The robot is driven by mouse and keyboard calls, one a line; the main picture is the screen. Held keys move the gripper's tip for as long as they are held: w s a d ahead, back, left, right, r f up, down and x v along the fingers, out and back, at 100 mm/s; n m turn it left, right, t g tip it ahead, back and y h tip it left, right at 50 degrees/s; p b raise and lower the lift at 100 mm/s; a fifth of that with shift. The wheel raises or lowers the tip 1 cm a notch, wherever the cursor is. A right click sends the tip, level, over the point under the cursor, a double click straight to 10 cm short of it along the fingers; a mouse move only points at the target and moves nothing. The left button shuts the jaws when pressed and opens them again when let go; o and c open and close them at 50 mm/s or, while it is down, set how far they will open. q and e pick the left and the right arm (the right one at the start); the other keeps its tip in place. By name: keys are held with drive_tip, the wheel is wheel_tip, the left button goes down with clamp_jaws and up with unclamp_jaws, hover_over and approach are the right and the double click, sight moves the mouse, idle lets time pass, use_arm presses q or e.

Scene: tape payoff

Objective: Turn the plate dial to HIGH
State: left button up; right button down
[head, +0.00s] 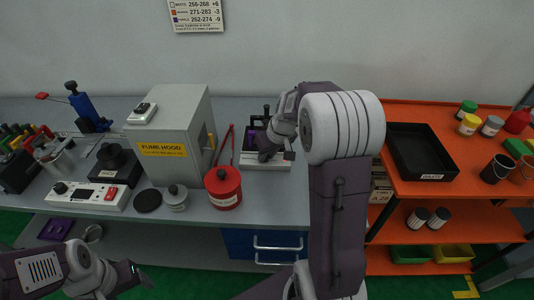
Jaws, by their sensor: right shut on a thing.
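A white control unit (90,195) lies at the left of the grey bench, with a black round dial (60,188), a small display and a red switch. The dial's setting is too small to read. My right gripper (266,154) is at the middle of the bench, over a low device with a white base (266,164) and dark and purple parts. It is shut on a part of this device that its own fingers mostly hide. My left gripper (134,277) is low at the left, in front of the bench and away from the dial; its fingers are unclear.
A grey fume hood box (172,125), a red pot (223,188), a small grey pot (176,197) and a black disc (148,201) stand between the control unit and the white-based device. An orange shelf (450,190) with a black tray (421,150) is at the right.

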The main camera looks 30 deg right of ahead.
drive_tip(key=m+p, duration=0.1)
drive_tip(key=m+h+p, duration=0.1)
drive_tip(key=p, duration=0.1)
drive_tip(key=shift+a+r+m, duration=0.2)
drive_tip(key=shift+r+m, duration=0.1)
drive_tip(key=shift+m+h+p, duration=0.3)
drive_tip(key=shift+m+p, duration=0.1)
drive_tip(key=shift+p, duration=0.1)
drive_tip(key=shift+f+m, duration=0.15)
drive_tip(key=shift+m, duration=0.35)
drive_tip(key=shift+w+a+f+m+h, duration=0.1)
drive_tip(key=shift+f+m+h, duration=0.15)
drive_tip(key=shift+m+h, duration=0.45)
drive_tip(key=m+g+b, duration=0.1)
drive_tip(key=m+b, duration=0.3)
drive_tip(key=shift+a+f+h, duration=0.1)
drive_tip(key=shift+a+h, duration=0.05)
drive_tip(key=shift+h, duration=0.25)
drive_tip(key=shift+w+r+m+g+h+b, duration=0.1)
drive_tip(key=shift+m+g+h+b, duration=0.15)
drive_tip(key=shift+m+b, duration=0.4)
drive_tip(key=shift+w+r+m+g+h+b, duration=0.15)
drive_tip(key=shift+m+g+b, duration=0.15)
drive_tip(key=shift+m, duration=0.65)
drive_tip(key=shift+s+m, duration=0.1)
drive_tip(key=shift+m, duration=0.2)
drive_tip(key=c, duration=1.5)
unclamp_jaws()
